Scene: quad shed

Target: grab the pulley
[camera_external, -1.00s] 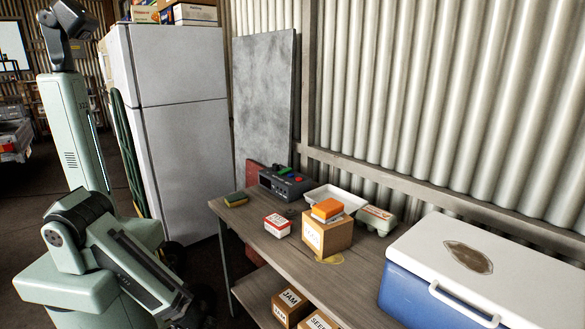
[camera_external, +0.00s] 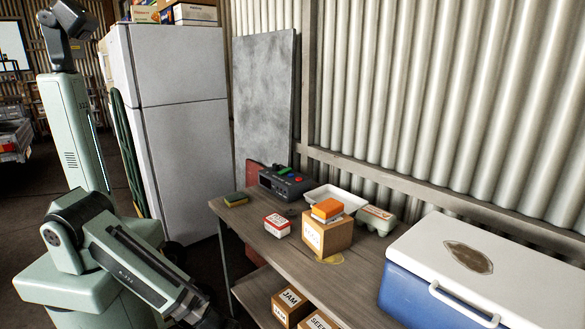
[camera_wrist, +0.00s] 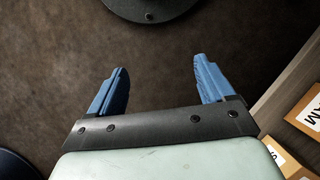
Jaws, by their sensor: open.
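I cannot make out a pulley for certain in either view. A small dark thing (camera_external: 293,212) lies on the wooden bench (camera_external: 262,244) behind the red-and-white box (camera_external: 277,225); it is too small and too hidden to name. My gripper (camera_wrist: 160,64) shows in the wrist view, its two blue fingers wide apart with nothing between them. It points at bare brown floor beside the bench. In the external view my arm reaches down at lower left, and the fingers are not visible there.
The bench also holds a sponge (camera_external: 235,200), a dark device (camera_external: 285,183), a cardboard box (camera_external: 326,235), an egg carton (camera_external: 376,219) and a cooler (camera_external: 450,270). Labelled boxes (camera_external: 290,303) stand on its lower shelf. A dark round disc (camera_wrist: 150,6) shows on the floor.

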